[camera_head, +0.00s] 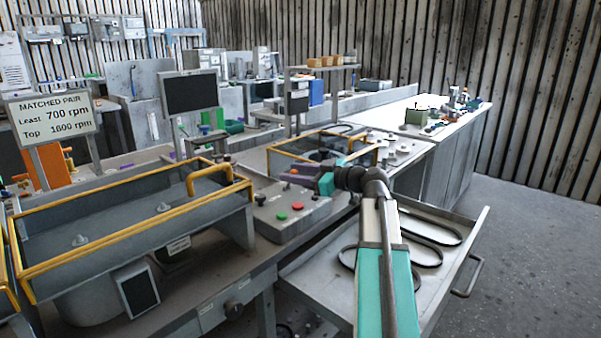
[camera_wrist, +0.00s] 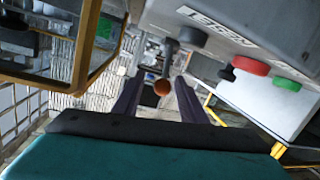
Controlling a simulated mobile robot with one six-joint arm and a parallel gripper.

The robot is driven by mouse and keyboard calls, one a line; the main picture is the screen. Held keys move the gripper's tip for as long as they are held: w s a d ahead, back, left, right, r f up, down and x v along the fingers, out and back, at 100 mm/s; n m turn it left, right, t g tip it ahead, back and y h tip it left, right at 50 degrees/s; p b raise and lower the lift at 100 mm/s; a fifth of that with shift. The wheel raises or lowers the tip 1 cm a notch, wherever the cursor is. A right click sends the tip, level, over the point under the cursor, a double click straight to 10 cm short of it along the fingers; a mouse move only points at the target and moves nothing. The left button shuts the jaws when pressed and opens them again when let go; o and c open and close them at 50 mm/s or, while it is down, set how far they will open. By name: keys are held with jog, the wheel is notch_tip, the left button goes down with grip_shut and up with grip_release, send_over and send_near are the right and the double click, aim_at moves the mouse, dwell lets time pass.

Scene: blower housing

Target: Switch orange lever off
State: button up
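The orange lever shows in the wrist view as an orange ball knob (camera_wrist: 162,87) on a dark shaft that comes from the grey control box (camera_wrist: 225,22). My gripper (camera_wrist: 160,80) is open, with its two dark fingers on either side of the knob in that view. I cannot tell whether the fingers touch it or how deep the knob sits between them. In the head view my gripper (camera_head: 286,177) is above the back of the control box (camera_head: 300,222), and I cannot make out the lever there.
The box carries a red button (camera_head: 297,206) and a green button (camera_head: 282,216). A yellow-framed guard (camera_head: 130,231) stands left of it, and another yellow-framed guard (camera_head: 290,145) stands behind. An open drawer (camera_head: 408,272) with belts lies under my arm. The floor at right is clear.

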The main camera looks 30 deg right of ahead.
jog(key=shift+s, duration=0.1)
jog(key=v, duration=1.3)
jog(key=shift+s+d, duration=0.2)
jog(key=shift+s, duration=0.1)
jog(key=shift+r, duration=0.1)
